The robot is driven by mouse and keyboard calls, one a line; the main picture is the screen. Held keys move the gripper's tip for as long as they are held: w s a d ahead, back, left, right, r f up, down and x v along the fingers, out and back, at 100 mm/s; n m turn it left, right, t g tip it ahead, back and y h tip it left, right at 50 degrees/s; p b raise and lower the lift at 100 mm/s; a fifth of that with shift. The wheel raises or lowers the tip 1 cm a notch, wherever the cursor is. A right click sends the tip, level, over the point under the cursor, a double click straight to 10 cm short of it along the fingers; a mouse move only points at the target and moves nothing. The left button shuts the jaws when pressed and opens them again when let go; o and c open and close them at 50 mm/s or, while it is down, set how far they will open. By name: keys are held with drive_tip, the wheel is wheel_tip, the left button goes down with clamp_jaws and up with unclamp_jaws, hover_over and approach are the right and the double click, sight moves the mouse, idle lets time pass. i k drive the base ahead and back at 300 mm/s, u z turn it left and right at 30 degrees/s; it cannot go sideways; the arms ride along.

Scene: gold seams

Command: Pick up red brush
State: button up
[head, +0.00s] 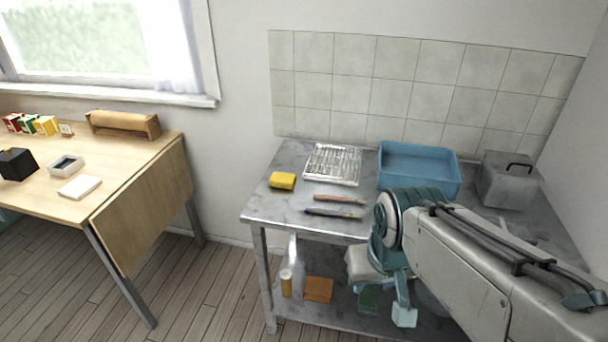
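Two slim brushes lie near the front edge of a grey metal table (264,207). The one farther back has a reddish-brown handle, and I take it as the red brush (338,199). The other is a dark bluish brush (333,213), just in front of it and apart from it. My gripper (393,308) hangs in front of the table edge, right of and lower than the brushes, touching neither. One teal fingertip shows clearly; the other is hard to make out, so its opening is unclear. I see nothing held in it.
A yellow sponge (282,180), a rack of thin tools (333,164), a blue basin (419,168) and a grey lidded box (507,179) stand on the table. A shelf below holds a brown block (318,289). A wooden table (140,211) stands left, with floor between.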

sight(317, 196)
drive_tip(key=i, duration=0.45)
drive_tip(key=z, duration=0.1)
drive_tip(key=k, duration=1.2)
drive_tip(key=u, duration=1.05)
drive_tip(key=i, duration=1.5)
drive_tip(key=z, duration=0.6)
drive_tip(key=i, duration=0.6)
drive_tip(key=z, duration=0.5)
